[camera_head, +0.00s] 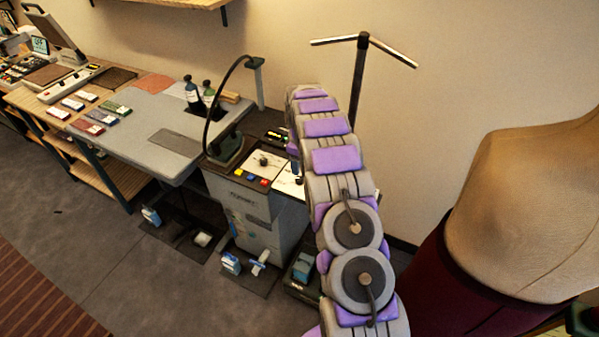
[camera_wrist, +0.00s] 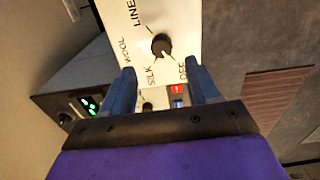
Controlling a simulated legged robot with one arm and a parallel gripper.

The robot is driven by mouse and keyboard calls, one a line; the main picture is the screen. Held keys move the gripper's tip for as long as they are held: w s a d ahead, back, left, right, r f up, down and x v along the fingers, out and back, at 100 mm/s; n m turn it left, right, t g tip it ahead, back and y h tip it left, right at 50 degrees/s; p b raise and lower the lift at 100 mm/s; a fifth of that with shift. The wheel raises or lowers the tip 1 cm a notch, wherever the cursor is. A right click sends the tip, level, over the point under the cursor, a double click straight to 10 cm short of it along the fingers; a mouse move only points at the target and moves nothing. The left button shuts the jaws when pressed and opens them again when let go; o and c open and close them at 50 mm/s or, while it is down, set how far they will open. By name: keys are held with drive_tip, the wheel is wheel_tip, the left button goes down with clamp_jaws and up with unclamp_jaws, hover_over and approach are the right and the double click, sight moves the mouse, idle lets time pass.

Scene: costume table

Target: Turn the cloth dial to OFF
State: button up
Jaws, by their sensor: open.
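The cloth dial (camera_wrist: 161,45) is a round black knob on a white panel (camera_wrist: 185,15) in the wrist view. Labels LINEN, WOOL, SILK and OFF surround it. A pale mark shows on the knob, but I cannot tell surely which label it points to. My gripper (camera_wrist: 160,70) is open, its two blue fingers apart at either side just below the knob in the picture, with no clear contact. In the head view, white panels with small black knobs top the grey cabinet (camera_head: 275,223); my arm hides my gripper there.
Below the dial in the wrist view are a red switch (camera_wrist: 177,89) and a smaller black knob (camera_wrist: 147,106). A dark box with green lights (camera_wrist: 90,104) stands left. In the head view, a grey table (camera_head: 150,115) stands left and a dress form (camera_head: 525,210) right.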

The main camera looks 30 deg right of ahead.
wheel_tip(320, 180, up, 10)
drive_tip(key=shift+r, duration=0.15)
idle(0.6)
